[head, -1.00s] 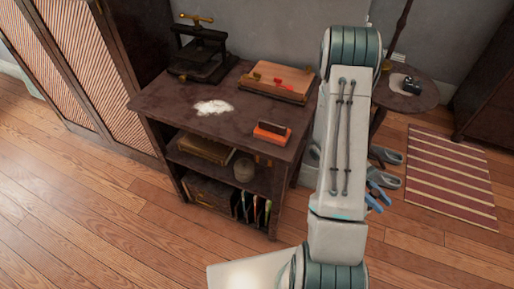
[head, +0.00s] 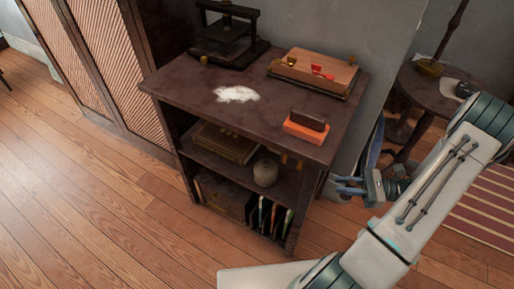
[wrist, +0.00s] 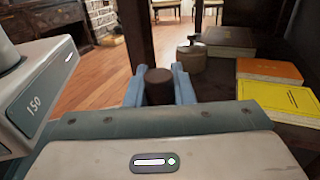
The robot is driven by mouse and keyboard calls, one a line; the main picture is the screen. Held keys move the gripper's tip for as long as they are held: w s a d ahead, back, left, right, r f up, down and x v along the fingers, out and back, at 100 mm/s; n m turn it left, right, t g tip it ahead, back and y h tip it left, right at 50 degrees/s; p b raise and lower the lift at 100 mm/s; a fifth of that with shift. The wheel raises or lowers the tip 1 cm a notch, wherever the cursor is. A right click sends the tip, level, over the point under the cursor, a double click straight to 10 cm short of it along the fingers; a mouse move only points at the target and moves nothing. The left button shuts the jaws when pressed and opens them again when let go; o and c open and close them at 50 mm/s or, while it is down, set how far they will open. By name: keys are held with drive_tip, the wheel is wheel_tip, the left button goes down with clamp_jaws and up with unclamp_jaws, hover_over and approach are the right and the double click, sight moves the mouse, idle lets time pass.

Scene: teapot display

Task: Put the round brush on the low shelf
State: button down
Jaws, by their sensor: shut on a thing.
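The round brush (wrist: 158,84) shows in the wrist view as a short dark brown cylinder between my two light blue fingers. My gripper (wrist: 160,92) is shut on it. In the head view my gripper (head: 352,188) is beside the right side of the dark wooden stand, at about the height of its middle shelf (head: 232,174); the brush cannot be made out there. The shelf also shows in the wrist view (wrist: 216,82), ahead and to the right of the brush. The brush appears apart from it.
The shelf holds a round jar (head: 265,172), a brown book (head: 226,141) and, in the wrist view, orange (wrist: 270,71) and yellow (wrist: 283,97) books. Upright folders stand below. A red-brown block on an orange base (head: 306,126) sits on top. A round table (head: 430,95) stands right.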

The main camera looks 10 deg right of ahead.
drive_tip(key=shift+w+a+f+m+t+h+b, duration=0.15)
drive_tip(key=shift+w+a+f+m+t+b, duration=0.4)
drive_tip(key=shift+w+a+b, duration=1.35)
drive_tip(key=shift+w+a+f+m+t+h+b, duration=0.15)
drive_tip(key=shift+w+a+f+t+b, duration=0.6)
drive_tip(key=shift+a, duration=2.15)
drive_tip(key=shift+w+a+f+m+t+h+b, duration=0.2)
drive_tip(key=shift+w+a+f+b, duration=0.65)
drive_tip(key=shift+w+a, duration=1.35)
drive_tip(key=shift+s+a, duration=0.2)
drive_tip(key=shift+s, duration=0.05)
drive_tip(key=c, duration=1.2)
unclamp_jaws()
drive_tip(key=shift+c, duration=0.2)
